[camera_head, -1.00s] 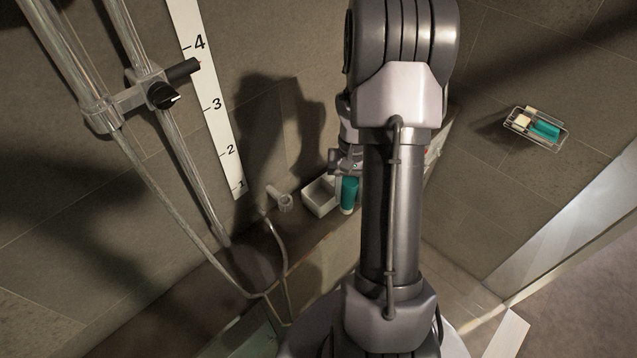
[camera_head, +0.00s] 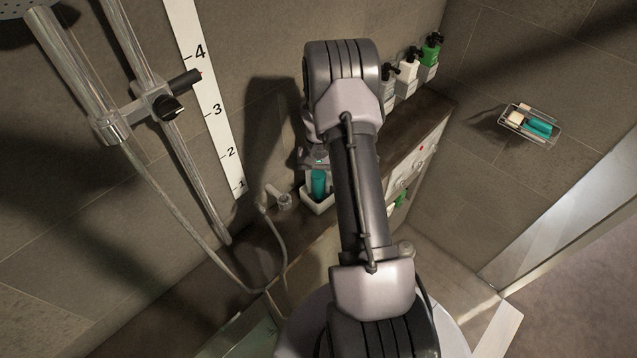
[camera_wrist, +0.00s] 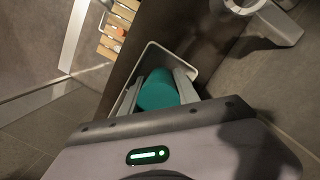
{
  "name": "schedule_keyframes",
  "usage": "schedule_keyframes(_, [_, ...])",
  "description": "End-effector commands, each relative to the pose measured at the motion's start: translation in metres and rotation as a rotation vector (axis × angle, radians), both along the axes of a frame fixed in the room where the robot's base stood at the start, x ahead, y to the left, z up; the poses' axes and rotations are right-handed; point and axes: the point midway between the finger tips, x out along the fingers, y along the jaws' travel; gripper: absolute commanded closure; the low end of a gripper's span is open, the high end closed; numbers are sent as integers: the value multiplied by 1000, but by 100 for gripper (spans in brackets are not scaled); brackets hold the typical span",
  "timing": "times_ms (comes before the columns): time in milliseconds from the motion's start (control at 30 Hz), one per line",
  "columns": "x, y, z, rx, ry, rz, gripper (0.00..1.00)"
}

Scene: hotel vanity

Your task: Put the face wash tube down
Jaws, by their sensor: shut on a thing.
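The teal face wash tube (camera_head: 319,184) shows just below my gripper in the head view, over or inside a small white open box (camera_head: 316,208) on the ledge. In the wrist view the tube (camera_wrist: 158,91) is between the two fingers of my gripper (camera_wrist: 160,88), which is shut on it. The white rim of the box (camera_wrist: 186,66) surrounds the tube there. Whether the tube's lower end touches the box floor is hidden.
Several pump bottles (camera_head: 408,72) stand on the dark ledge (camera_head: 425,117) behind my arm. A wall fixture (camera_head: 279,197) is just left of the box. A wire basket (camera_head: 530,124) holding a teal item hangs on the right wall. A shower hose (camera_head: 190,205) hangs at the left.

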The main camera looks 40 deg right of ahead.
Motion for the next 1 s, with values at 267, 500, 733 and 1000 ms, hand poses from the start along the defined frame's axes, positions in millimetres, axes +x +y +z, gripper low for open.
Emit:
schedule_keyframes(267, [0, 0, -4, 0, 0, 0, 55])
schedule_keyframes(500, [0, 0, -3, 0, 0, 0, 54])
schedule_keyframes(733, [4, -3, 25, -3, -4, 1, 54])
schedule_keyframes(1000, [11, -11, 97, -1, -1, 0, 54])
